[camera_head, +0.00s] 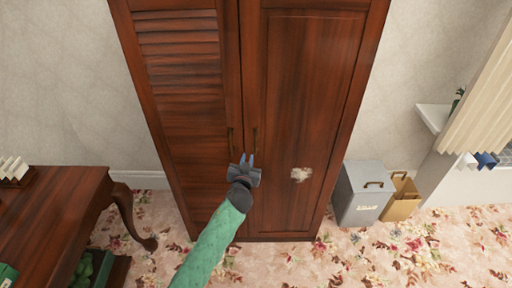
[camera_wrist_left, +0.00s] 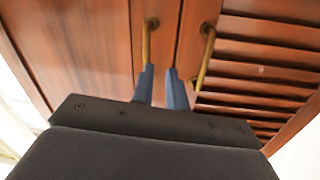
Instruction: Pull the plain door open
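The plain door (camera_head: 312,90) is the right-hand door of a dark red-brown wooden wardrobe and looks shut. Its upright brass handle (camera_head: 255,138) is near its left edge; in the left wrist view the handle (camera_wrist_left: 147,42) stands just beyond my left finger. My left gripper (camera_head: 247,160) is in front of the seam between the doors, just below the handles. Its two blue fingers (camera_wrist_left: 162,88) are a little apart with nothing seen between them. The lower end of the plain door's handle is hidden behind a finger. My right gripper is out of view.
The louvred door (camera_head: 180,60) on the left has its own brass handle (camera_head: 231,140), close to the other finger. A grey bin (camera_head: 358,195) and a tan bag (camera_head: 402,200) stand right of the wardrobe. A wooden table (camera_head: 50,215) is at left. Flowered carpet is clear in front.

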